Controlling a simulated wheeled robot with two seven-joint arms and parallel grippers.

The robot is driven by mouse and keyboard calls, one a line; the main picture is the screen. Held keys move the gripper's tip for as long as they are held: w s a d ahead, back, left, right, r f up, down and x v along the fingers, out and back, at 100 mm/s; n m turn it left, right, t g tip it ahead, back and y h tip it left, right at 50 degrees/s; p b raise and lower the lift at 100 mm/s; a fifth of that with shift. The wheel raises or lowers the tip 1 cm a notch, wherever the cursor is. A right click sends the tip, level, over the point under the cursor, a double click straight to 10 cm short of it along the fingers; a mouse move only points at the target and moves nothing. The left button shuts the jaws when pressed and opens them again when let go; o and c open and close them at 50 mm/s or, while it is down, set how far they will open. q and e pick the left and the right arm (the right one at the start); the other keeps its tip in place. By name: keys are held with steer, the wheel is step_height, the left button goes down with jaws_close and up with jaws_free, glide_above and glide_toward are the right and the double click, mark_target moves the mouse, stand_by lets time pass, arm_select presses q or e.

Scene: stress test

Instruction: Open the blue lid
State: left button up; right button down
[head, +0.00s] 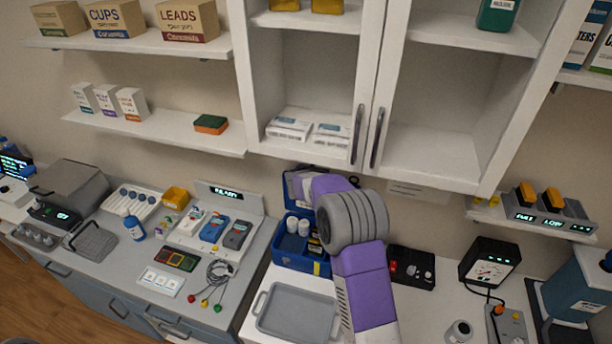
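A blue box (288,256) stands on the counter below the white cabinet. Its blue lid (293,186) is raised at the back, and the box's inside shows, with white-capped bottles and dark items in it. One of my arms, purple and grey, reaches up from the bottom middle and covers the right part of the box and lid. Its gripper is hidden behind the arm, so I cannot tell whether it touches the lid. My other gripper is not in view.
A grey tray (297,314) lies in front of the box. A black device with a red button (411,268) sits right of my arm. Left are instruments on a panel (217,243) and coloured leads (212,300). Cabinet doors with handles (376,137) hang above the box.

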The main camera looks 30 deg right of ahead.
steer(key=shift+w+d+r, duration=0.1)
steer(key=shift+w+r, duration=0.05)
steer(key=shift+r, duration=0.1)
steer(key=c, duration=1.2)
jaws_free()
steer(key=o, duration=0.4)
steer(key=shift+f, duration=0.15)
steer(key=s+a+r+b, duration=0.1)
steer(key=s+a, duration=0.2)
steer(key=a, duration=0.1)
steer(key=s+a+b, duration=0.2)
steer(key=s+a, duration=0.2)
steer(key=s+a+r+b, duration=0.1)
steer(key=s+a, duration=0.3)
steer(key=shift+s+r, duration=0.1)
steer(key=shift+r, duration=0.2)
